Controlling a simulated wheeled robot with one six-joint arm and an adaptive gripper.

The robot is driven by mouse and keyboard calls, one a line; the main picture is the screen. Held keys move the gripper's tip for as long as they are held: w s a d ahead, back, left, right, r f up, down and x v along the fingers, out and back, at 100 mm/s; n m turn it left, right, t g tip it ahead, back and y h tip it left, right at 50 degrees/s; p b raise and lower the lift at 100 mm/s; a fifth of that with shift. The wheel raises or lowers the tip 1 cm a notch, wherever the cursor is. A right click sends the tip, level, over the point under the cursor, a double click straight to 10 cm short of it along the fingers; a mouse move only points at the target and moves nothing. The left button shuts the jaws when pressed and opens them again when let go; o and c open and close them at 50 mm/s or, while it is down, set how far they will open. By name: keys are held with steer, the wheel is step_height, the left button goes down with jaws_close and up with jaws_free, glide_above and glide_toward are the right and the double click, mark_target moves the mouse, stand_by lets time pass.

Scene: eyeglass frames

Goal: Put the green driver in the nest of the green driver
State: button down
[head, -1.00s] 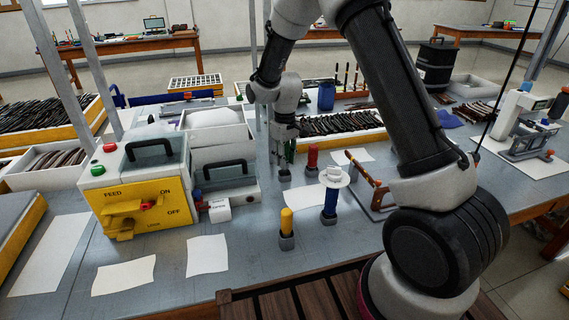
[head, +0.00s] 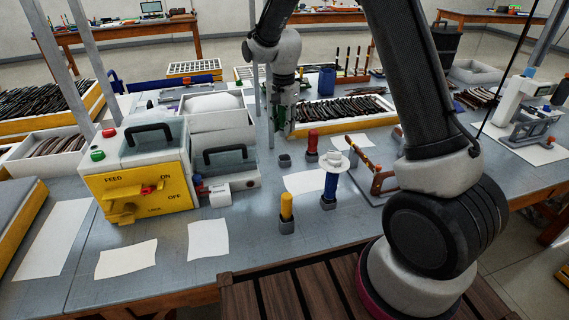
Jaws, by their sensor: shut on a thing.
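My gripper (head: 284,126) hangs over the back middle of the table, pointing down. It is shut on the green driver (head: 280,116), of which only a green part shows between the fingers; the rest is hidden. An empty grey nest (head: 284,160) stands on the table below the gripper, with a gap between them. It is the only nest in view with no driver in it, and the driver is apart from it.
A yellow-fronted machine (head: 140,190) stands left. A tray of dark frames (head: 345,117) lies behind.

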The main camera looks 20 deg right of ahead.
steer(key=m, duration=0.5)
steer(key=shift+s, duration=0.2)
steer(key=shift+f, duration=0.1)
step_height(320, 180, down, 10)
steer(key=shift+r, duration=0.25)
steer(key=shift+d+f, duration=0.1)
steer(key=shift+f, duration=0.25)
steer(key=shift+s+f, duration=0.15)
